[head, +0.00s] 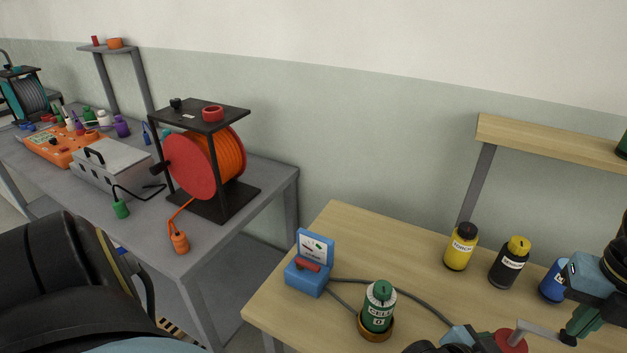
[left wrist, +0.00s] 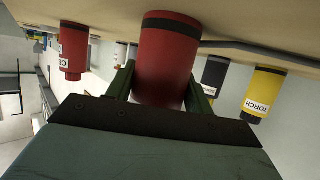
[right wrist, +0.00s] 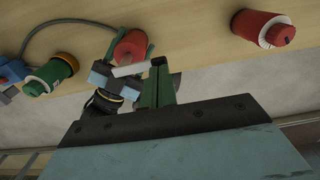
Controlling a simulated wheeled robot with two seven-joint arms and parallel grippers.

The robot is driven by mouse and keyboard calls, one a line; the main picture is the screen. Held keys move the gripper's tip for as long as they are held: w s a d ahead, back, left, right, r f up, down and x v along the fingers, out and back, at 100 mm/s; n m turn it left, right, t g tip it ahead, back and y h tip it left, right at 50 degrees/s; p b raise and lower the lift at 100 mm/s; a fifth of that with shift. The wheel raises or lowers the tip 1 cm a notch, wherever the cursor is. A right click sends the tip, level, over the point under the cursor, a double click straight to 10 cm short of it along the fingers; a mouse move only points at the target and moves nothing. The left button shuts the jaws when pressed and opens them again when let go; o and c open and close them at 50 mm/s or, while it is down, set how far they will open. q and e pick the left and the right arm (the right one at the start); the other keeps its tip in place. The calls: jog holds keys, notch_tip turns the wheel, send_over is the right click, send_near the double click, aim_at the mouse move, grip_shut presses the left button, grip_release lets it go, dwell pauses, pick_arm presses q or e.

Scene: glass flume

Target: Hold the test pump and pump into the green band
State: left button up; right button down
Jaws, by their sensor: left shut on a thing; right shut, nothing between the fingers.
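The red test pump (head: 510,341) stands at the bottom right of the head view, with a grey lever (head: 541,330) reaching right. In the left wrist view, my left gripper (left wrist: 163,85) is shut around the red pump body (left wrist: 165,55). My right gripper (head: 570,338) is shut and empty at the lever's outer end. In the right wrist view, its green fingers (right wrist: 160,70) are beside the pale lever (right wrist: 130,70); contact is unclear. A blue gauge box (head: 305,278) has a white dial (head: 314,246) with a green patch; its needle is too small to read.
A green cell bottle (head: 379,306) stands in a brass ring near the grey hose (head: 400,291). Yellow (head: 460,248), black (head: 509,264) and blue (head: 554,284) bottles stand behind the pump. A wooden shelf (head: 545,140) rises behind them. A grey bench (head: 265,185) with an orange reel is left.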

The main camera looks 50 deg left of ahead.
jog(key=shift+f, duration=1.3)
jog(key=shift+r, duration=1.65)
jog(key=shift+f, duration=0.15)
dwell(0.3)
dwell(1.2)
dwell(2.3)
dwell(1.2)
